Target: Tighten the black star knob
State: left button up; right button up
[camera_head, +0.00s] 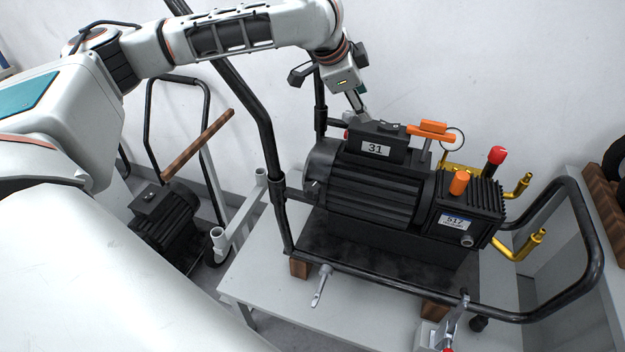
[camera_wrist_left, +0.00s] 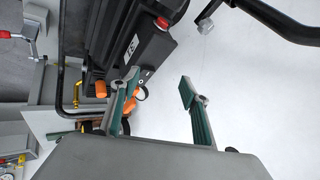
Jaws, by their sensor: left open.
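I cannot make out the black star knob for certain in either view. My left gripper (camera_head: 357,106) reaches down from above behind the dark pump (camera_head: 375,190), near its label box marked 31 (camera_head: 376,148). In the left wrist view, its two green-padded fingers (camera_wrist_left: 158,82) are spread apart with nothing between them. The label box (camera_wrist_left: 153,43) lies beyond the fingers, up and left of the gap. The gripper's fingertips are partly hidden behind the pump in the head view. My right gripper is in neither view.
A black tubular frame (camera_head: 267,150) surrounds the pump on a light table (camera_head: 265,280). An orange valve handle (camera_head: 432,128), a red-capped fitting (camera_head: 496,155) and brass pipes (camera_head: 522,248) stick out on the right. Another motor (camera_head: 168,220) stands lower left. A white wall is behind.

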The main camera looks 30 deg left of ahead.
pick_arm(q)
jog(key=w+d+r+m+t+h, duration=0.3)
jog(key=w+d+r+t+h, duration=0.15)
jog(key=r, duration=0.45)
jog(key=w+d+r+m+t+h, duration=0.25)
jog(key=d+r, duration=0.25)
jog(key=r, duration=0.4)
jog(key=s+d+r+m+g+h, duration=0.2)
jog(key=s+d+r+m+h, duration=0.2)
jog(key=s+d+m+h, duration=0.25)
jog(key=s+d+f+m+g+h, duration=0.2)
jog(key=s+d+f+m+g, duration=0.25)
jog(key=s+m+g, duration=0.3)
jog(key=s+f+m+g+y, duration=0.2)
jog(key=s+f+m+g, duration=0.1)
jog(key=s+f+m, duration=0.15)
jog(key=g+y, duration=0.2)
jog(key=y, duration=1.3)
send_over(312, 186)
jog(key=d, duration=0.1)
jog(key=shift+m+h, duration=0.25)
jog(key=shift+m, duration=0.05)
notch_tip(312, 186, down, 21)
jog(key=shift+f, duration=0.2)
jog(key=shift+a+f, duration=0.2)
jog(key=shift+a, duration=0.3)
notch_tip(312, 186, down, 8)
jog(key=shift+r, duration=0.2)
